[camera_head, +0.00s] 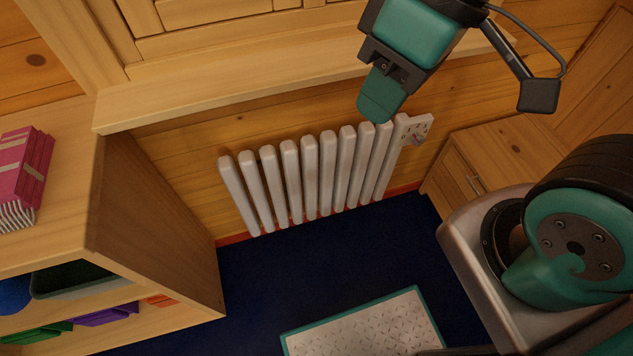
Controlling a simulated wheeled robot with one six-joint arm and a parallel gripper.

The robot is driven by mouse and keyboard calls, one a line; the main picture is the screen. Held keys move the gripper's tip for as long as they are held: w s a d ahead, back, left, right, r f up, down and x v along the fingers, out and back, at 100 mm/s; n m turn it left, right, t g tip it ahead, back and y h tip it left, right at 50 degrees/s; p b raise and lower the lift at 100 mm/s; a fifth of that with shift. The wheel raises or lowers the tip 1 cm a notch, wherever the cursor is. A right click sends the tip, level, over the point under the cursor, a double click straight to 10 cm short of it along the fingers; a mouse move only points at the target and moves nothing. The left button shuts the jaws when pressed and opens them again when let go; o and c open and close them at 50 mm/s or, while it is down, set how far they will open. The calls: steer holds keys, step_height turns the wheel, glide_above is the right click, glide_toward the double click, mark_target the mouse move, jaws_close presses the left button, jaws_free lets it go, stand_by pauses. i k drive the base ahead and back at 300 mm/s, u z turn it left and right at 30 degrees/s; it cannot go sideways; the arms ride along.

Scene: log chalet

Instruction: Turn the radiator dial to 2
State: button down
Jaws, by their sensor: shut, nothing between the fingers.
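The white ribbed radiator (310,175) stands against the log wall under a wooden sill. Its dial (417,138) sits on a pale plate (426,121) at the radiator's upper right end. Marks show around the dial, but they are too small to read, and I cannot tell its setting. My gripper (378,108) hangs in front of the sill and the radiator's top, left of the dial and apart from it in the picture. Its teal fingers are together with nothing in them. My gripper hides a little of the sill and wall.
A wooden cabinet (510,145) is right of the dial. The sill (240,92) juts out above the radiator. A teal-edged patterned panel (365,325) lies low in front; dark blue floor is clear around it.

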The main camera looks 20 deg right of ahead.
mark_target(418, 140)
steer(key=u, duration=0.75)
steer(key=k, duration=1.3)
steer(key=z, duration=0.7)
steer(key=i, duration=0.5)
steer(key=z, duration=0.1)
